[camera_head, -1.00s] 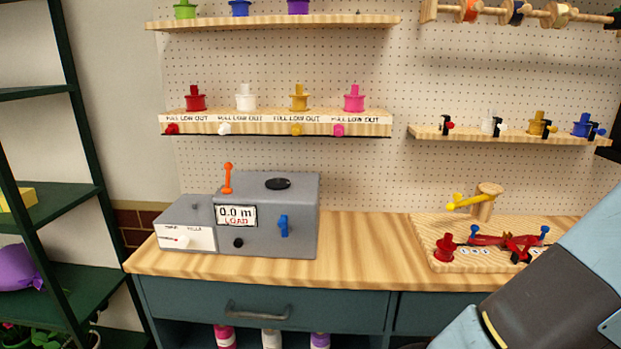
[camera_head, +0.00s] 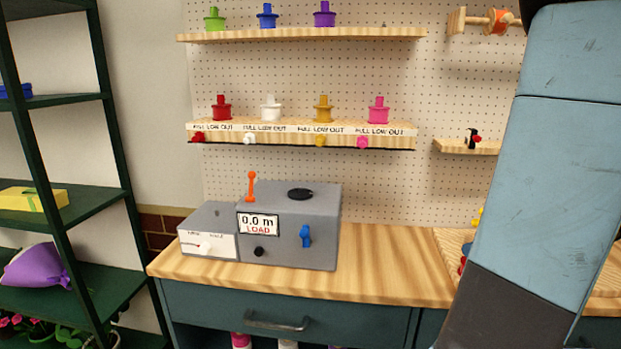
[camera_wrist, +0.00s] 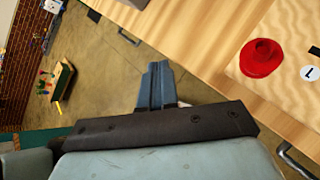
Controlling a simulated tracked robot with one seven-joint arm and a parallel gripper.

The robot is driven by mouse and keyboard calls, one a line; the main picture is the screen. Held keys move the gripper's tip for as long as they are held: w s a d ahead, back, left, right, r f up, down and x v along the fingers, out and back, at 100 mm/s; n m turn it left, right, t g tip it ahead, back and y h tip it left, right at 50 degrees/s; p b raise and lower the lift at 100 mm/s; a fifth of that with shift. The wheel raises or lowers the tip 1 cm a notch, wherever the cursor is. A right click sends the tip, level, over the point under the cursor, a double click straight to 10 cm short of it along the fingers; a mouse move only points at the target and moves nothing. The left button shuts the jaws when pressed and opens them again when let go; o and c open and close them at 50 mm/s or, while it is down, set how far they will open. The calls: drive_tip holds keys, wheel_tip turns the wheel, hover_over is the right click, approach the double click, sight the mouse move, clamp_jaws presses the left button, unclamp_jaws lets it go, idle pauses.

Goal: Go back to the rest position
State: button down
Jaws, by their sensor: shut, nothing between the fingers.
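My gripper (camera_wrist: 156,86) shows in the wrist view with its two fingers together and nothing between them. It hangs over the floor just off the counter's front edge. In the head view the gripper itself is out of sight; my blue-grey arm covers the right side and hides most of the wooden board there. A red spool-like piece (camera_wrist: 262,57) stands on the board, right of the gripper in the wrist view and apart from it.
The wooden counter (camera_head: 390,270) holds a grey machine (camera_head: 290,225) reading "0.0 m LOAD". Shelves above carry several coloured spools. A dark green rack (camera_head: 85,205) stands at left with a purple bag (camera_head: 38,267) and yellow box (camera_head: 32,198). Counter right of the machine is bare.

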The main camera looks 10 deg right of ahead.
drive_tip(key=s+a+r+n+g+h, duration=0.1)
drive_tip(key=a+r+n+h, duration=0.2)
drive_tip(key=a+n, duration=0.9)
drive_tip(key=s+a+r+n+g+h, duration=0.1)
drive_tip(key=a+r+n+h, duration=0.3)
drive_tip(key=n, duration=1.7)
drive_tip(key=a+r, duration=0.3)
drive_tip(key=a, duration=0.5)
drive_tip(key=shift+s+r, duration=0.2)
drive_tip(key=shift+s, duration=0.05)
